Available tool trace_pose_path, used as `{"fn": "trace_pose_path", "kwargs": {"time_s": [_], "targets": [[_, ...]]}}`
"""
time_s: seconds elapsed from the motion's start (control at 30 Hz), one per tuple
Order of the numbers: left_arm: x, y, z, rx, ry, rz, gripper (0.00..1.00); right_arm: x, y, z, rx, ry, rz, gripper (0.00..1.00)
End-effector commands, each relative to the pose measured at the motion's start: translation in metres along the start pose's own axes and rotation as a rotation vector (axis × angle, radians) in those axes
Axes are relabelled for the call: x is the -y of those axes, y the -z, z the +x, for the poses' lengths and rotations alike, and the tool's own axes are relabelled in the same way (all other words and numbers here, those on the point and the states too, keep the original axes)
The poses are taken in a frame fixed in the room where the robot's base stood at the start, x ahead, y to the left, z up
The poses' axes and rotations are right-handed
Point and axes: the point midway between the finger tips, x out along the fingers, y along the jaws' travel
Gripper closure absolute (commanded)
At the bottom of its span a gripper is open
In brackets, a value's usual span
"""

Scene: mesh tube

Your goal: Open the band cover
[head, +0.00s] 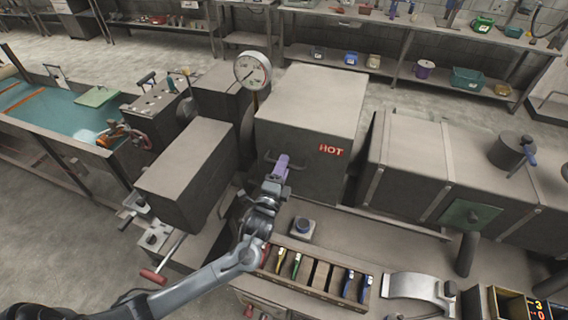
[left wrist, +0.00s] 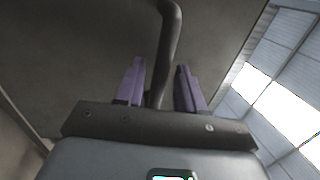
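The band cover appears to be the large grey box (head: 310,110) with a red glowing "HOT" label, in the middle of the head view. It has a dark bar handle (head: 268,156) on its front face. The handle (left wrist: 168,50) also shows in the left wrist view, against a dark flat face. My left gripper (head: 281,163), with purple fingers, is at this handle. In the left wrist view the fingers (left wrist: 160,85) stand apart on either side of the bar, with gaps beside it. My right gripper is in neither view.
A round dial gauge (head: 252,70) stands at the box's back left. A grey block (head: 190,170) lies left, a long banded housing (head: 420,165) right. A red-handled lever (head: 155,274) sticks out lower left.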

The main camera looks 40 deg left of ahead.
Motion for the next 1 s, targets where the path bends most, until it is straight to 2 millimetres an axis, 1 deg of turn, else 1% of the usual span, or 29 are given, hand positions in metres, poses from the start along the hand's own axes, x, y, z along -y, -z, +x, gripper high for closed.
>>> {"fn": "trace_pose_path", "kwargs": {"time_s": [0.13, 0.47, 0.7, 0.73, 1.0], "targets": [[0.0004, -0.0002, 0.0085, 0.001, 0.0, 0.0, 0.62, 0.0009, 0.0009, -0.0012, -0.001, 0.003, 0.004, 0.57], [-0.0003, -0.0001, 0.0102, 0.0, -0.001, -0.001, 0.62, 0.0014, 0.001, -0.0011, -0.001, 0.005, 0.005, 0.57], [-0.0002, -0.0001, 0.01, 0.0, -0.001, -0.001, 0.98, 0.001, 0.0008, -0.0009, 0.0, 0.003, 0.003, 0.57], [-0.0002, -0.0001, 0.01, 0.0, -0.001, -0.001, 1.0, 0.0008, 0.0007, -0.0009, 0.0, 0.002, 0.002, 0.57], [-0.0002, -0.0001, 0.0099, 0.001, -0.001, -0.001, 1.0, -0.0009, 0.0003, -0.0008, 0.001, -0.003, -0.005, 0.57]]}}
